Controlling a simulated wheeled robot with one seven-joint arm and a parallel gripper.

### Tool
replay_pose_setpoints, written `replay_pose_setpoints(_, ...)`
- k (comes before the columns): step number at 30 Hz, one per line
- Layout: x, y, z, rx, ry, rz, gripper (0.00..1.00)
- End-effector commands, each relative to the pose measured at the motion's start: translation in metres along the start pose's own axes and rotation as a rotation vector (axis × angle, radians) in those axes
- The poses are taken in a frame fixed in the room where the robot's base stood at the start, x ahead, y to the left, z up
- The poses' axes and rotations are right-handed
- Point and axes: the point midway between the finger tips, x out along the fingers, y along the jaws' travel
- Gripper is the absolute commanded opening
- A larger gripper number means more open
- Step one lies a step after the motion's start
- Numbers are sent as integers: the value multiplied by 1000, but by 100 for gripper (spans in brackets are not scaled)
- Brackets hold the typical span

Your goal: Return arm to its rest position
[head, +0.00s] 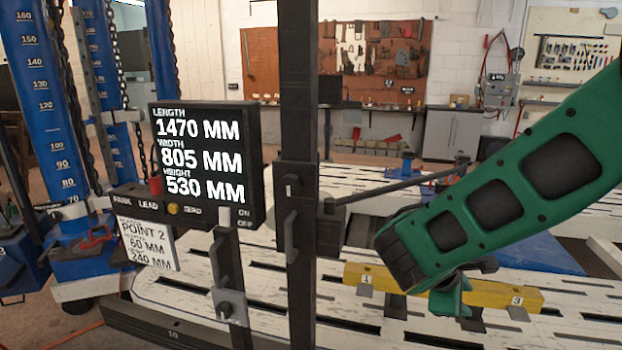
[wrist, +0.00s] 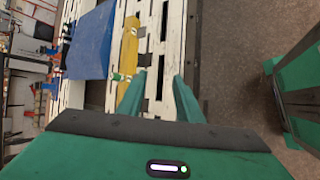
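My arm (head: 500,205), green with black inset panels, reaches in from the right of the head view over the white slatted bench (head: 180,300). My gripper (wrist: 159,76) shows in the wrist view with its two green fingers apart. Nothing is held between them, and the bench slats (wrist: 160,50) show past the tips. A yellow bar (head: 385,277) lies on the bench beyond my arm in the head view. In the wrist view the yellow bar (wrist: 129,45) is left of the fingers, apart from them. A green part by the bar is partly hidden by my arm.
A dark upright post (head: 299,100) stands left of my arm, with a thin rod (head: 400,187) beside it. A display box (head: 207,150) reads 1470, 805 and 530 mm. Blue columns (head: 38,90) with chains stand at left. Bare floor (wrist: 235,70) lies right of the bench.

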Motion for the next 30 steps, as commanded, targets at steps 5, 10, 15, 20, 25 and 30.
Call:
replay_pose_setpoints(5,15,-20,52,291,-15,-189,33)
replay_pose_setpoints(10,17,-43,92,556,-39,-349,33)
replay_pose_setpoints(15,10,-66,127,813,-70,-494,33)
replay_pose_setpoints(20,-4,-88,154,1041,-105,-614,33)
replay_pose_setpoints(25,-25,-109,179,1271,-147,-725,33)
replay_pose_setpoints(30,-44,-127,195,1443,-185,-803,33)
